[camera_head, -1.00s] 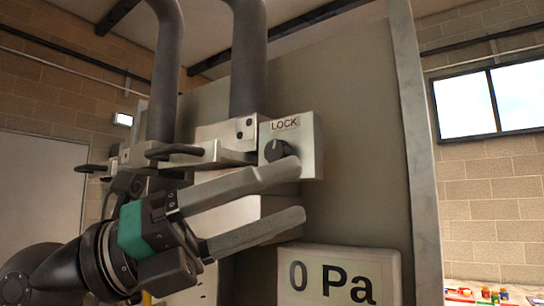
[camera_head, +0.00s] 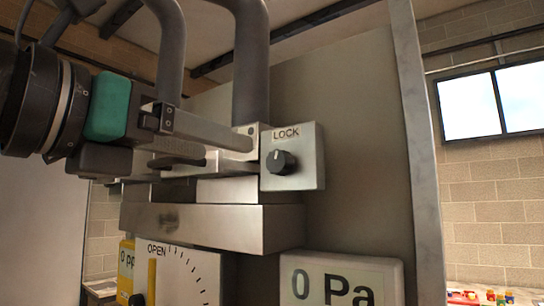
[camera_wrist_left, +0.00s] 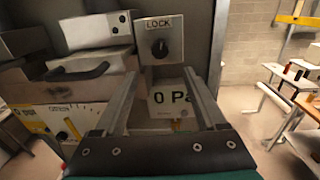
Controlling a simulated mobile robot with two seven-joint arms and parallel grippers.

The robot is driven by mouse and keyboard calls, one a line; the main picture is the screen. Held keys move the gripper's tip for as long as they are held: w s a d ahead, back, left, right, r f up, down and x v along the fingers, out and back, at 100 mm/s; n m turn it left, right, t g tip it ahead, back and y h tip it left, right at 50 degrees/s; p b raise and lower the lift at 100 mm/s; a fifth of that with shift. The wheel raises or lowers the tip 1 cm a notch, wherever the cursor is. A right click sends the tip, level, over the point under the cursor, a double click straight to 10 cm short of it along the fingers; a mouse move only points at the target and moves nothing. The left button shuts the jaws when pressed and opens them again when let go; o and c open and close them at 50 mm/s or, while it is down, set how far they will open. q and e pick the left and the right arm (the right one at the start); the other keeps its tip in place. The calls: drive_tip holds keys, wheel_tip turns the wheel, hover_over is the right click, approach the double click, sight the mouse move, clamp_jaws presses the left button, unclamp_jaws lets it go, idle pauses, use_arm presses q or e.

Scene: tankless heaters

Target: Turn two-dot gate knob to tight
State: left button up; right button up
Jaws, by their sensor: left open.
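A black round knob (camera_head: 281,162) sits on a grey box marked LOCK (camera_head: 311,158); its pale pointer mark points roughly up. The wrist view shows this knob (camera_wrist_left: 160,47) ahead, between the lines of the fingers. Beside it, a pale metal block with two black dots (camera_wrist_left: 122,18) carries a black loop handle (camera_wrist_left: 78,72) below. No "tight" label is readable. My left gripper (camera_head: 250,143) is open and empty, just left of the LOCK box in the head view, hiding part of the block. Both its fingers show in the wrist view (camera_wrist_left: 162,74), apart from the knob.
A white 0 Pa display (camera_head: 340,280) stands below the LOCK box. A metal ledge (camera_head: 210,228) juts out left of it, above a dial panel marked OPEN (camera_head: 190,275). Thick grey pipes (camera_head: 250,60) rise above. The grey panel right of the box is clear.

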sight(276, 162)
use_arm(q)
drive_tip(key=p+x, duration=0.3)
drive_tip(key=x, duration=0.9)
drive_tip(key=shift+w+d, duration=0.15)
clamp_jaws()
